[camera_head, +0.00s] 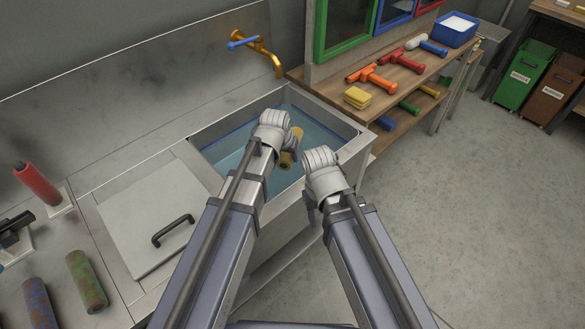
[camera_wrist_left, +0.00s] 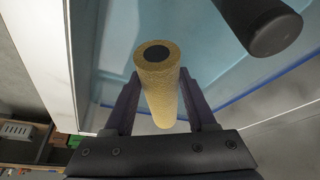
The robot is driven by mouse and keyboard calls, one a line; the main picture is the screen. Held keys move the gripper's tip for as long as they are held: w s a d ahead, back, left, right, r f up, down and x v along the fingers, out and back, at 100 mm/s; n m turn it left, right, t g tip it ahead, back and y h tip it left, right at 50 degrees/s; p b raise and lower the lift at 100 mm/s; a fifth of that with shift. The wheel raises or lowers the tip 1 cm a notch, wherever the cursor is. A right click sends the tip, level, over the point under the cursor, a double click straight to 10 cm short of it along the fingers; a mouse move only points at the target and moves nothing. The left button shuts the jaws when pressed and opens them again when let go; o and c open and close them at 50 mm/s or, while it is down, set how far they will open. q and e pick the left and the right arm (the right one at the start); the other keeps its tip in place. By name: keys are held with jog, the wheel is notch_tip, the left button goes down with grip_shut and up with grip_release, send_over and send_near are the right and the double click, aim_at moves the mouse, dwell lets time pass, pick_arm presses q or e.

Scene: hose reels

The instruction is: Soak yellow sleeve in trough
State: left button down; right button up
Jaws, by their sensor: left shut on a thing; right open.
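The yellow sleeve (camera_head: 292,147) is a rough-textured roll over the water trough (camera_head: 345,128), partly hidden behind my left wrist in the head view. My left gripper (camera_wrist_left: 158,95) is shut on the sleeve, whose dark end faces the camera in the left wrist view. Blue water (camera_head: 235,147) shows below it; whether the sleeve touches the water I cannot tell. My right gripper (camera_head: 312,197) is open and empty, low beside the front right side of the trough; its fingers are mostly hidden by the wrist.
An orange tap with a blue handle (camera_head: 243,42) is above the trough's back edge. A lid with a black handle (camera_head: 172,231) lies left. A green-brown roll (camera_head: 87,282) and red roll (camera_head: 38,184) are on the counter.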

pick_arm(q)
jog(key=shift+r+p, duration=2.85)
jog(key=shift+r, duration=0.4)
